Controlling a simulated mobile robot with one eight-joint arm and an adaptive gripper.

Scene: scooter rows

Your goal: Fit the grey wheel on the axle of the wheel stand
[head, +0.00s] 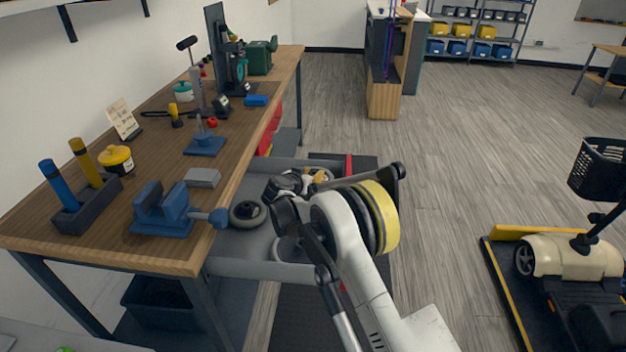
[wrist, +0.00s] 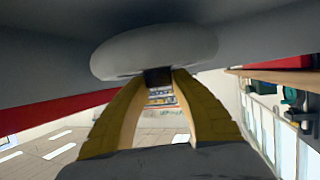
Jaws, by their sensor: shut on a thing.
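In the wrist view, which is upside down, my gripper (wrist: 158,76) has its two yellow fingers closed in at the edge of a pale grey round thing (wrist: 155,48), which looks like the grey wheel. In the head view the gripper (head: 318,177) is mostly hidden behind my arm, over the grey tray beside the bench; the hold itself is not clear there. A blue-based stand with a short upright post (head: 204,146), which looks like the wheel stand, is on the workbench, left of and beyond my gripper.
A scooter (head: 560,255) stands at right.

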